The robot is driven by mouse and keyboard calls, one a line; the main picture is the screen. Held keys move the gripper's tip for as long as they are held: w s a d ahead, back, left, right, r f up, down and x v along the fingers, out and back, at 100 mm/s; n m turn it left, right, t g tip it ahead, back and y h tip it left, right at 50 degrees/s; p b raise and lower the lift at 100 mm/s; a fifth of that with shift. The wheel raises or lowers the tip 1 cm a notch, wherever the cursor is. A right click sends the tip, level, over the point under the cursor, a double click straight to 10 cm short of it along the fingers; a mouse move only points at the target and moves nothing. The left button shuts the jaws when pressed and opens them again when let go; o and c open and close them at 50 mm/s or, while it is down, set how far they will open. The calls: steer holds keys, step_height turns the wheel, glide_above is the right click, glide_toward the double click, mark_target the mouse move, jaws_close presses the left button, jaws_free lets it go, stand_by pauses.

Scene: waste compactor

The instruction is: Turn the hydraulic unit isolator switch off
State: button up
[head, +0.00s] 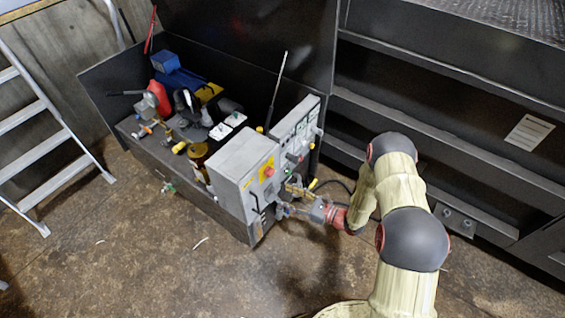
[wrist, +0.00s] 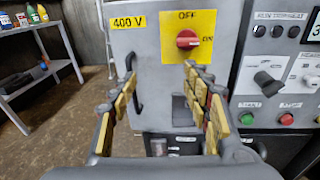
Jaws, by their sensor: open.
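The isolator switch is a red rotary knob (wrist: 187,40) on a yellow plate (wrist: 203,22), high on the front of a grey cabinet (wrist: 155,60). The plate reads OFF above the knob and ON to its right. The knob's grip looks horizontal, towards ON. The knob also shows in the head view (head: 269,172) on the cabinet's front. My gripper (wrist: 158,80) is open and empty, its yellow-padded fingers in front of the cabinet and below the knob, apart from it. In the head view my gripper (head: 288,203) is close to the cabinet's front.
A black handle (wrist: 134,92) is on the cabinet, left of the knob. A control panel (wrist: 285,80) with knobs and buttons stands to the right. A ladder (head: 40,130) leans at the left. The floor in front is clear.

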mark_target(273, 174)
steer(key=shift+m+t, duration=0.5)
steer(key=shift+t, duration=0.4)
steer(key=w+a, duration=0.1)
steer(key=w, duration=0.1)
steer(key=w+a+r+b, duration=0.1)
steer(key=w+a, duration=0.1)
steer(key=w, duration=0.1)
steer(key=w+a+r, duration=0.1)
steer(key=w, duration=0.2)
steer(key=shift+w+a+r, duration=0.1)
steer(key=shift+w+a, duration=0.05)
steer(key=c, duration=1.1)
